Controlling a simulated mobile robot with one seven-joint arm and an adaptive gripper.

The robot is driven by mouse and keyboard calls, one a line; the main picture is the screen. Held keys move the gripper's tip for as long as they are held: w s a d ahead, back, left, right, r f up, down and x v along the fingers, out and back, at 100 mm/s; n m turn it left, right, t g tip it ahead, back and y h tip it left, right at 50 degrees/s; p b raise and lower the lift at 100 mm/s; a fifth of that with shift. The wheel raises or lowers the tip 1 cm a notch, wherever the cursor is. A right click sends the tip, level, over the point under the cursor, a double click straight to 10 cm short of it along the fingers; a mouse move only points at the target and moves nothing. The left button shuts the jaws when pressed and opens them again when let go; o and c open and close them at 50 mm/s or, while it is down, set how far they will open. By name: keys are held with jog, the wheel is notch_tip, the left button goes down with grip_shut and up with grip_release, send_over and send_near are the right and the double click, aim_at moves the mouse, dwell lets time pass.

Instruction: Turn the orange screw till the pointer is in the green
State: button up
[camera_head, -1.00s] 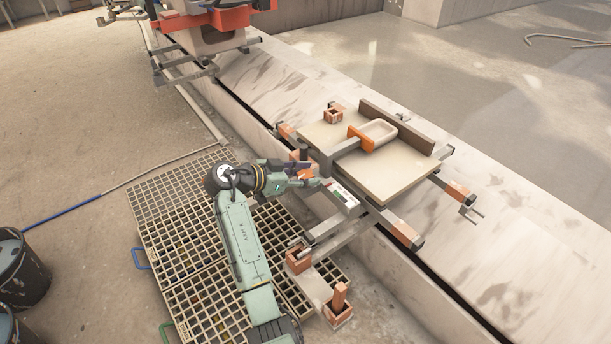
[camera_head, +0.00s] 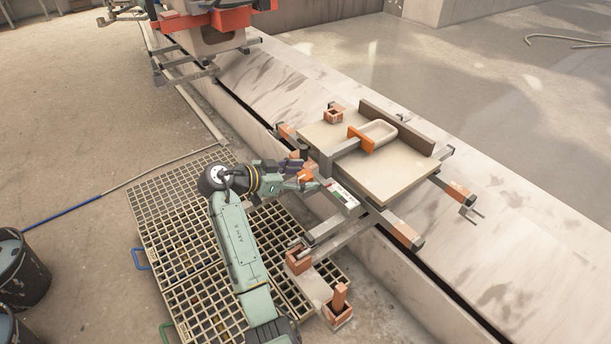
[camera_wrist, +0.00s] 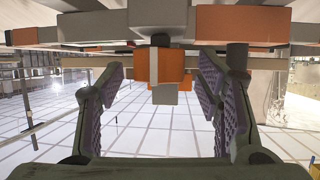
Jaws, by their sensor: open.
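The orange screw (camera_wrist: 174,66) shows in the wrist view as an orange block with a pale stripe and a grey lower end. It sits between the spread fingers of my gripper (camera_wrist: 160,88), with visible gaps on both sides. My gripper is open and holds nothing. In the head view my gripper (camera_head: 296,173) is at the left side of the carousel frame, beside the orange screw (camera_head: 307,174), which it partly hides. A pale gauge panel (camera_head: 342,194) with small coloured marks lies just right of it. The pointer is too small to read.
A beige board (camera_head: 385,182) with an orange-and-white clamp piece (camera_head: 362,139) lies on the frame beyond the gauge. Grey and orange bars (camera_wrist: 240,24) cross above my fingers.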

jog(key=v, duration=1)
jog(key=shift+a, duration=0.2)
